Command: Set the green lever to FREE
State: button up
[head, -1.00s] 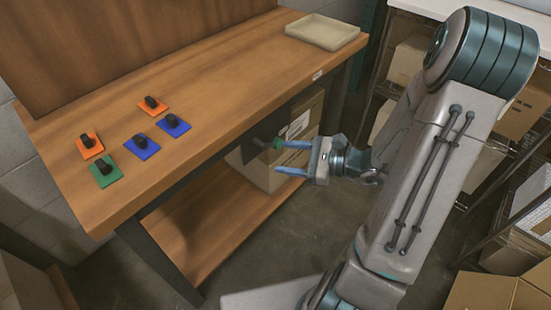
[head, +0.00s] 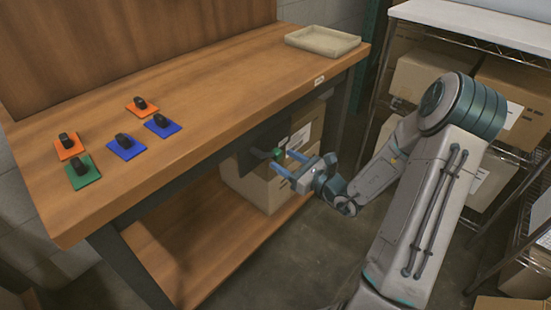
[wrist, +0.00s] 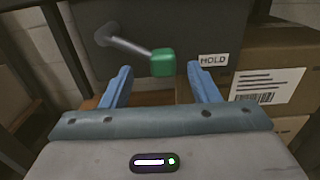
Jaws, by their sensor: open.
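The green lever's block-shaped knob (wrist: 163,62) sits at the end of a grey rod on a dark panel (wrist: 160,25) under the workbench. The rod runs from a pivot at upper left down to the right, toward a label reading HOLD (wrist: 213,60). No FREE label is visible. My gripper (wrist: 160,69) is open, with the knob framed between its blue fingers. In the head view the green knob (head: 277,153) is at the fingertips of my gripper (head: 282,160). I cannot tell whether the fingers touch it.
The wooden workbench (head: 220,80) overhangs the panel. On it are orange, blue and green plates with black knobs and an empty beige tray (head: 323,40). Cardboard boxes (head: 262,187) stand on the lower shelf beside the panel. A wire rack with boxes stands at right.

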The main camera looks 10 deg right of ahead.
aim_at(279, 157)
jog(key=shift+b+x, duration=0.4)
jog(key=shift+x, duration=1.8)
jog(key=shift+c, duration=0.3)
jog(key=shift+r, duration=0.1)
grip_shut()
